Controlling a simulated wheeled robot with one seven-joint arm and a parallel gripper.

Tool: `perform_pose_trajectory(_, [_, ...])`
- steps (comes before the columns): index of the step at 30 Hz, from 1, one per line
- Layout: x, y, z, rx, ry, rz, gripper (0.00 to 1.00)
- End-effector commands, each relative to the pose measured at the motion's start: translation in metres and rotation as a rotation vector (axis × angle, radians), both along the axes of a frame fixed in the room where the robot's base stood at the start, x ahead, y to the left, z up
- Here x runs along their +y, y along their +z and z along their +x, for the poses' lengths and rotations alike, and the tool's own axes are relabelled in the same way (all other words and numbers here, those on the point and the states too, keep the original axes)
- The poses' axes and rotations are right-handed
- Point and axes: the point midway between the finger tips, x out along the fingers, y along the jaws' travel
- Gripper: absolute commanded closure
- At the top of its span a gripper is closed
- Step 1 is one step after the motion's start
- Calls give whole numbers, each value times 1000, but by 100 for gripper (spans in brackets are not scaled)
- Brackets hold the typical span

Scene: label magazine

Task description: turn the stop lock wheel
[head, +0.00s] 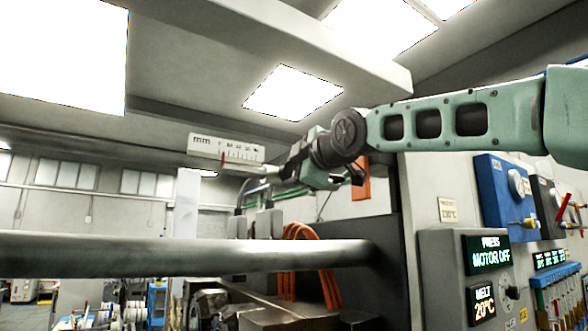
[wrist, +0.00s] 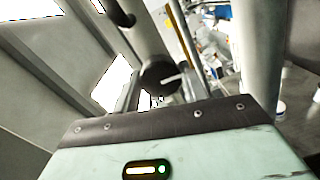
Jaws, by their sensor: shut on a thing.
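My gripper (head: 275,173) is at the end of the green arm, raised above the thick grey bar and beside a white millimetre scale (head: 225,149) with a red pointer. In the wrist view a dark round knob with a pale line on its face, which looks like the stop lock wheel (wrist: 158,77), lies straight ahead between the fingers. My gripper is shut on it. In the head view I cannot make out the wheel; the gripper and wrist cover that spot. How far it is turned cannot be told.
A thick grey bar (head: 180,255) crosses below the arm. Orange hoses (head: 310,265) hang behind it. At the right stands a machine cabinet with a display reading "PRESS MOTOR OFF" (head: 489,252) and a blue box (head: 503,195). Open air lies above the arm.

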Motion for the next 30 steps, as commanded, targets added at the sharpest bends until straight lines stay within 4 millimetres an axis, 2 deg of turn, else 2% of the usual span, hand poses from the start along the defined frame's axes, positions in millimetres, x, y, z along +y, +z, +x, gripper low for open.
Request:
perform_pose_trajectory(15, [1,-1,0,-228,1,-346,80])
perform_pose_trajectory(30, [1,-3,0,-301,2,-455,80])
